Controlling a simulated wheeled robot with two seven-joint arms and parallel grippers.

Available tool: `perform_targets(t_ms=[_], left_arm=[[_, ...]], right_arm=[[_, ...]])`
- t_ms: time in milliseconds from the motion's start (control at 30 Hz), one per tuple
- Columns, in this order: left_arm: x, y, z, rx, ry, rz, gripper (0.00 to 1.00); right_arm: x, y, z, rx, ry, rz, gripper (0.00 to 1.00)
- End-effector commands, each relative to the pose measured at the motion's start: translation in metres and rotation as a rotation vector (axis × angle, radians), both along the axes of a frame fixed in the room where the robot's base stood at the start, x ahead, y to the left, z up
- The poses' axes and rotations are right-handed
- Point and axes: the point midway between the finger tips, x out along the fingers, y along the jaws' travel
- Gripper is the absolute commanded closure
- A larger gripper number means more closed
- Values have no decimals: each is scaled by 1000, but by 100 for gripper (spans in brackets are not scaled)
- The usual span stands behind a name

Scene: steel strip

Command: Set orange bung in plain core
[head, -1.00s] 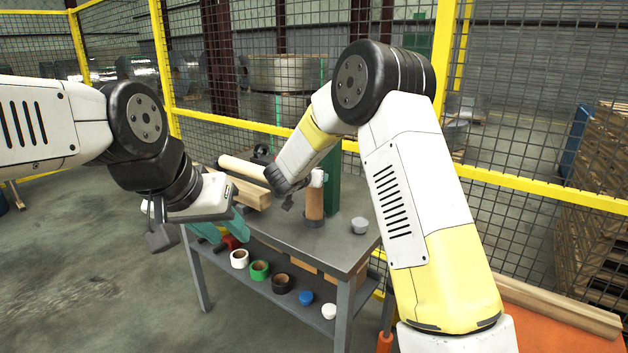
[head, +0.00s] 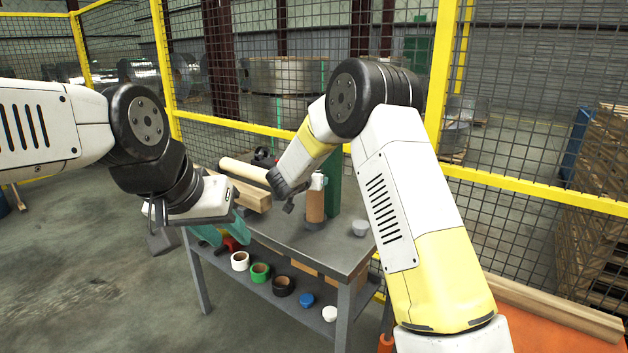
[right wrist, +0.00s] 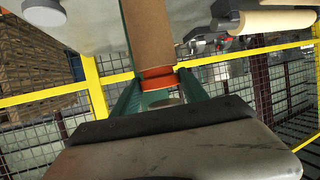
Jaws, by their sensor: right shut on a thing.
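The plain brown core (head: 315,206) stands upright on the table in a dark grey ring-like base (head: 315,224). The right wrist view shows the core (right wrist: 148,35) with the orange bung (right wrist: 157,80) at its free end. My right gripper (right wrist: 160,88) is shut on the bung, a green finger on either side. The bung lines up with the core and looks touching or very close; I cannot tell how deep it sits.
A pale roll (head: 243,168) and wooden blocks (head: 250,195) lie at the table's back left. A grey cup-like piece (head: 360,228) stands right of the core. Tape rolls (head: 260,272) and caps (head: 306,299) line the lower shelf. Yellow-framed mesh fencing stands behind.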

Motion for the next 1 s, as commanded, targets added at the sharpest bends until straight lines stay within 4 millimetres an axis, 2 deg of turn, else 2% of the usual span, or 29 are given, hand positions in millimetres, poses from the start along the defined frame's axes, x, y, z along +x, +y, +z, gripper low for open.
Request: perform_targets(t_ms=[100, 133, 233, 633, 1000], left_arm=[[0, 0, 0, 0, 0, 0, 64], [0, 0, 0, 0, 0, 0, 64], [0, 0, 0, 0, 0, 0, 64], [0, 0, 0, 0, 0, 0, 64], [0, 0, 0, 0, 0, 0, 64]], right_arm=[[0, 0, 0, 0, 0, 0, 87], [0, 0, 0, 0, 0, 0, 45], [0, 0, 0, 0, 0, 0, 25], [-6, 2, 2, 0, 1, 1, 23], [-57, 19, 25, 0, 1, 2, 23]])
